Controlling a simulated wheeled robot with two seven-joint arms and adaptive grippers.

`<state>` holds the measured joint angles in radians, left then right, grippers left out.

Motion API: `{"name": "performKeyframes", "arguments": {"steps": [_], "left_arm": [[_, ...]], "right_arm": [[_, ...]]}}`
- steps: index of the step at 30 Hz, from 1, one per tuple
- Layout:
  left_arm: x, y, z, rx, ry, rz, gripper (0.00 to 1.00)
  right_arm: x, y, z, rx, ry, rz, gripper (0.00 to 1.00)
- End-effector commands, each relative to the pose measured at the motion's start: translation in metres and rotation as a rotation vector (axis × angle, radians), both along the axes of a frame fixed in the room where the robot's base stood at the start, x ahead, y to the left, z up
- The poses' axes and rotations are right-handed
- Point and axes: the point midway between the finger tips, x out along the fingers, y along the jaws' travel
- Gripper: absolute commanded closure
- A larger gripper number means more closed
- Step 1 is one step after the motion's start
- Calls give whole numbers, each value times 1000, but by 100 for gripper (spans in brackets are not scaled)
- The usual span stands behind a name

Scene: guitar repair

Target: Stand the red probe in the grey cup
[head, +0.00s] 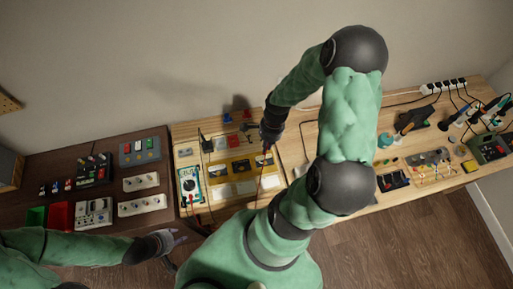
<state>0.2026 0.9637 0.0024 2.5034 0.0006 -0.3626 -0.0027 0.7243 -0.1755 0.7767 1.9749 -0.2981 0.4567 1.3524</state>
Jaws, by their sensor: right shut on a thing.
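My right gripper (267,149) is over the middle of the light wooden bench, its fingers small and dark in the head view. It is shut on a thin reddish rod, which I take for the red probe (261,178). The probe hangs down from the fingers, slightly tilted, over the tan work area. My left gripper (177,250) is empty near the bench's front edge, its fingers apart. I cannot clearly make out the grey cup; my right arm hides part of the bench.
A teal multimeter (190,183) with leads lies left of the probe. Small red and blue items (228,118) stand at the back. Pedals (139,152) and red and green bins (60,216) are on the dark table at left. Soldering tools (411,120) crowd the right.

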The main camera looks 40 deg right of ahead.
Motion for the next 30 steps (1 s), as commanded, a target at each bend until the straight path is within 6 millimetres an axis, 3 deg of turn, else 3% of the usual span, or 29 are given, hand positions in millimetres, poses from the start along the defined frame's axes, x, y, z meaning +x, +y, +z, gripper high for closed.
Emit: {"name": "performKeyframes", "arguments": {"steps": [5,12,18,24,30], "left_arm": [[0,0,-7,0,0,0,60],[0,0,-17,0,0,0,60],[0,0,-22,0,0,0,60],[0,0,-24,0,0,0,60],[0,0,-27,0,0,0,60]], "right_arm": [[45,11,-5,-25,-18,180,100],[121,42,-5,-95,-43,487,100],[166,69,0,-153,-62,664,100],[184,83,2,-180,-68,736,100],[185,83,-3,-183,-68,742,100]]}}
